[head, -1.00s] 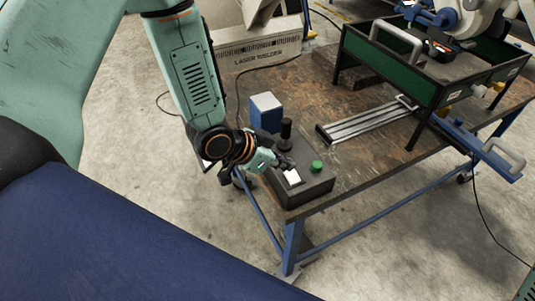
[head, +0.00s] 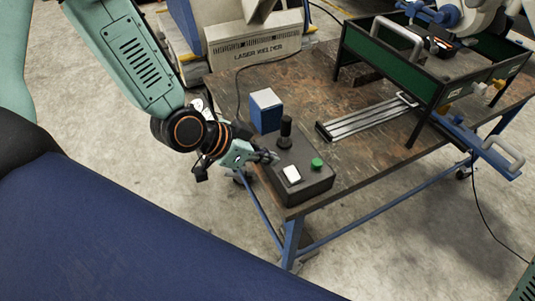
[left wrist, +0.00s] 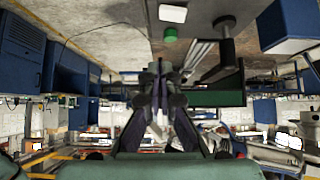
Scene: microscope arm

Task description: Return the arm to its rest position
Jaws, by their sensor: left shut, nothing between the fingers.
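My left gripper (head: 268,157) is at the left edge of a dark control box (head: 312,190), beside the black joystick (head: 286,132). Its fingers are together and empty. The box carries a white button (head: 291,174) and a green button (head: 317,164), both uncovered. In the left wrist view, which is upside down, the closed fingers (left wrist: 160,70) point toward the box, with the white button (left wrist: 172,13), green button (left wrist: 170,34) and joystick (left wrist: 224,28) near the top. I cannot tell whether the fingertips touch the box. My right gripper is not in view.
The box stands on the near corner of a worn workbench (head: 375,160). A blue-and-white block (head: 265,111) stands behind it, and metal rails (head: 368,118) lie to the right. A green-sided frame (head: 410,78) stands farther back.

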